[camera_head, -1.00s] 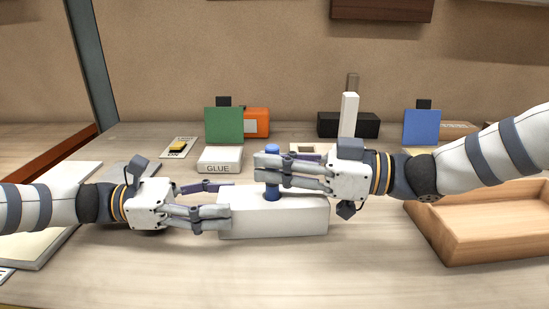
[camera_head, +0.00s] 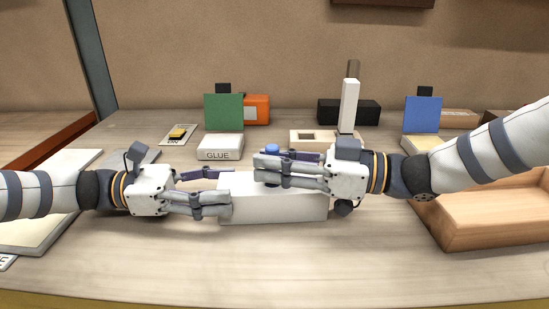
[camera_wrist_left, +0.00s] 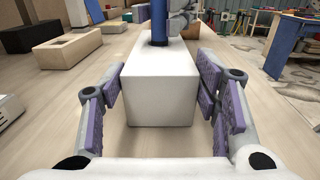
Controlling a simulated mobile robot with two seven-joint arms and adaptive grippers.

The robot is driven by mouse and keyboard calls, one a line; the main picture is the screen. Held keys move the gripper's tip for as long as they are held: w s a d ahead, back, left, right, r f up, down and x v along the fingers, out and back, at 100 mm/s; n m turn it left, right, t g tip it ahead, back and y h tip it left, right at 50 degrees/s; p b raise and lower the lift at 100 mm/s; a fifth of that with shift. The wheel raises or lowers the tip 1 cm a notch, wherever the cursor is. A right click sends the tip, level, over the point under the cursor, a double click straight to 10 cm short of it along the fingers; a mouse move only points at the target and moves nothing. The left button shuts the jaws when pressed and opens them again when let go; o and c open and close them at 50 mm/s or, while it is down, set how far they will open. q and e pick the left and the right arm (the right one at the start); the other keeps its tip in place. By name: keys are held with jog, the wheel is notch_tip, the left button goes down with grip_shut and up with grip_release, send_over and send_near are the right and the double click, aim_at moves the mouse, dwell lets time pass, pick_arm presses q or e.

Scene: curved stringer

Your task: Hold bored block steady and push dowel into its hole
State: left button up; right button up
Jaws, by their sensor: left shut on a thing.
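The white bored block (camera_head: 275,208) lies on the table in front of me. My left gripper (camera_head: 228,192) is shut on its left end. In the left wrist view the block (camera_wrist_left: 161,95) sits between the purple finger pads. The blue dowel (camera_head: 272,149) stands upright at the block's top. Only its top and a little of its lower part show between the fingers of my right gripper (camera_head: 272,169), which is shut around it close above the block. The dowel (camera_wrist_left: 159,22) also shows upright in the left wrist view. The hole itself is hidden.
A glue box (camera_head: 220,147), a green panel (camera_head: 224,112) and a switch plate (camera_head: 178,134) are behind on the left. A white post (camera_head: 349,105) and a blue panel (camera_head: 421,114) stand behind on the right. A wooden tray (camera_head: 480,232) is at right. The front table is clear.

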jog(key=shift+o, duration=0.7)
jog(key=shift+d, duration=0.1)
jog(key=v, duration=1.1)
jog(key=shift+s+d, duration=0.15)
jog(key=shift+d, duration=0.25)
pick_arm(q)
jog(key=o, duration=2)
